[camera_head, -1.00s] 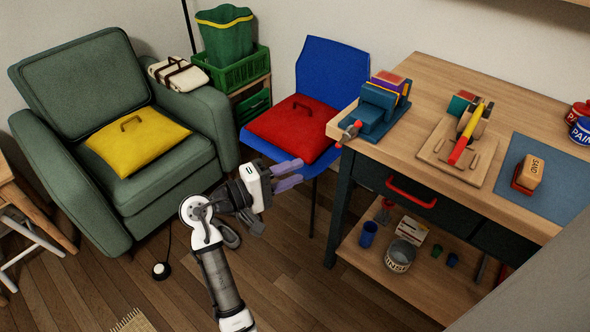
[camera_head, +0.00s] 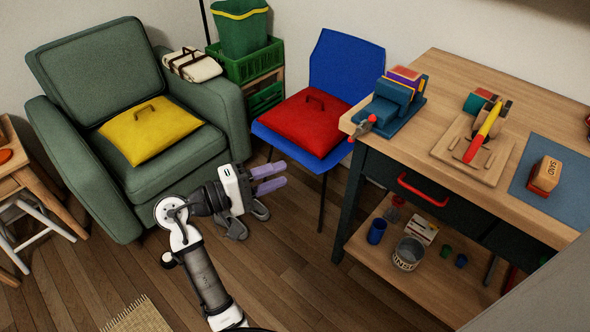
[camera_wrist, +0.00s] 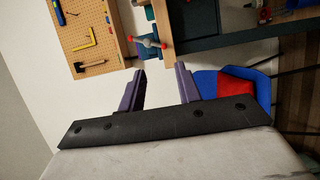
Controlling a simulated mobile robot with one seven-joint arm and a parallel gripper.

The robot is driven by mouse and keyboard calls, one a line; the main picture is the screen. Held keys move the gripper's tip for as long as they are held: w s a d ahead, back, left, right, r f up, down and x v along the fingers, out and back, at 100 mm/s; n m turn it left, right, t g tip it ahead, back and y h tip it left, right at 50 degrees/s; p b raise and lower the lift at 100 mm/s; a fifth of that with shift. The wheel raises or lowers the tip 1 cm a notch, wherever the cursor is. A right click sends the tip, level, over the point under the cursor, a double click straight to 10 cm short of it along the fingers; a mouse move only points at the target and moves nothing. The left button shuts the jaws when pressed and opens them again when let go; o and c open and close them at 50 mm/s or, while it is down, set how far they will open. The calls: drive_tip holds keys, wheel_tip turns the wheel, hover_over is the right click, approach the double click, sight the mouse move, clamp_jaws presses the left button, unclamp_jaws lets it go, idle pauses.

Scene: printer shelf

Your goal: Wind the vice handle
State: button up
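The blue vice (camera_head: 388,112) sits on the near left corner of the wooden workbench, with coloured blocks at its back. Its handle (camera_head: 362,128), a grey bar with red ends, sticks out past the bench's left edge. My gripper (camera_head: 282,177) has purple fingers and is left of the vice and lower in the picture, in front of the blue chair. In the wrist view my gripper (camera_wrist: 161,70) is open and empty, the fingers apart. The vice handle (camera_wrist: 150,42) shows beyond the gap between the fingertips, not touched.
The blue chair (camera_head: 345,75) with a red cushion (camera_head: 306,122) stands left of the bench. A green armchair (camera_head: 95,70) is further left. A drawer with a red handle (camera_head: 422,190) and a lower shelf with tins are under the bench top. A pegboard (camera_wrist: 92,35) shows in the wrist view.

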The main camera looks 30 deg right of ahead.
sight(363, 128)
drive_tip(key=a, duration=0.7)
drive_tip(key=shift+b, duration=0.3)
drive_tip(key=shift+c, duration=0.3)
drive_tip(key=c, duration=0.5)
drive_tip(key=shift+d+r, duration=0.1)
clamp_jaws()
drive_tip(key=w+d+r+m+t+y+p, duration=0.1)
drive_tip(key=w+d+r+m+p, duration=0.1)
drive_tip(key=d+r+p, duration=0.4)
drive_tip(key=w+d+r+m+t+p, duration=0.15)
drive_tip(key=d+r, duration=0.25)
drive_tip(key=d, duration=0.5)
drive_tip(key=s+d+f+p, duration=0.2)
drive_tip(key=d+p, duration=0.1)
drive_tip(key=d, duration=0.8)
drive_tip(key=shift+f, duration=0.35)
